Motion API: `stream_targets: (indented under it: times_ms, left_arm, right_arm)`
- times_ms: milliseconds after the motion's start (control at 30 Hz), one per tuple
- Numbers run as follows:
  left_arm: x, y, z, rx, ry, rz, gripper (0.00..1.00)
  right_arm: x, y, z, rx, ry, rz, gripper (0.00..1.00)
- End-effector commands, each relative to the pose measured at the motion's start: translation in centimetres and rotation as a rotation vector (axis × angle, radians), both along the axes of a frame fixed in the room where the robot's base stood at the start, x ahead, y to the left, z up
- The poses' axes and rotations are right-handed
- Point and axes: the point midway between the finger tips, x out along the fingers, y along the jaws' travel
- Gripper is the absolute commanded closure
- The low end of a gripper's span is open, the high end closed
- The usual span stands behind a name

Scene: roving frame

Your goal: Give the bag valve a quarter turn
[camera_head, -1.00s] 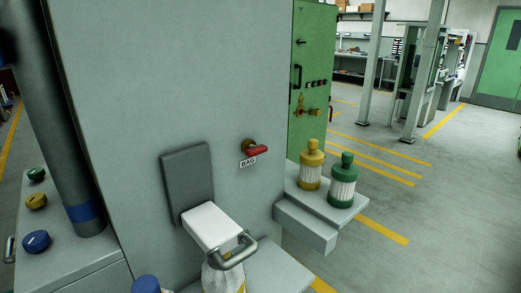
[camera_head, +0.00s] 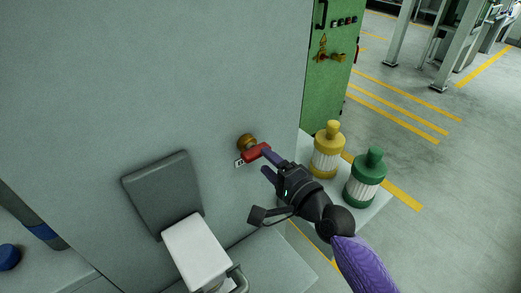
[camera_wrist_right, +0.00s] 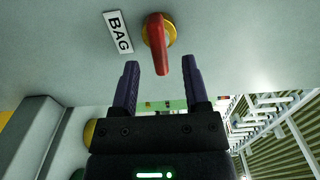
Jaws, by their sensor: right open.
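The bag valve has a red lever (camera_head: 257,152) on a brass body (camera_head: 246,142), set in the grey wall. In the head view the lever points right and slightly down. The BAG label (camera_wrist_right: 118,32) beside it is partly covered in the head view. My right gripper (camera_head: 265,161) is open at the lever, its fingers towards the wall. In the right wrist view the red lever (camera_wrist_right: 159,48) has its free end between the two fingertips of the gripper (camera_wrist_right: 161,68), with gaps on both sides. My left gripper is not in view.
A yellow bottle (camera_head: 327,150) and a green bottle (camera_head: 364,178) stand on a shelf right of the wall, close to my right forearm. A white block (camera_head: 196,247) and a grey pad (camera_head: 160,192) are on the wall at lower left.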

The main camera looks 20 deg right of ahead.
Motion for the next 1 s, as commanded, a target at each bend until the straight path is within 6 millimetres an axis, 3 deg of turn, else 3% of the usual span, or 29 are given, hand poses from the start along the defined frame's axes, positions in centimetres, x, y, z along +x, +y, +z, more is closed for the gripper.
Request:
stream_targets:
  times_ms: [200, 500, 800, 1000]
  left_arm:
    - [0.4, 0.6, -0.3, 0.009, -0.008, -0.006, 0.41]
    - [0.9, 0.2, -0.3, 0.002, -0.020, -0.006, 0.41]
    - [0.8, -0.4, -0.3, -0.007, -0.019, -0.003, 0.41]
    - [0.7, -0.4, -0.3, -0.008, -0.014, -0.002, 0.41]
  right_arm:
    - [2.9, 1.1, -0.1, -0.001, 0.000, 0.000, 0.41]
    - [3.3, 1.2, -0.1, -0.004, 0.001, 0.000, 0.41]
    - [3.3, 1.2, -0.1, -0.004, 0.002, 0.000, 1.00]
    - [3.3, 1.2, -0.1, -0.005, 0.001, 0.000, 1.00]
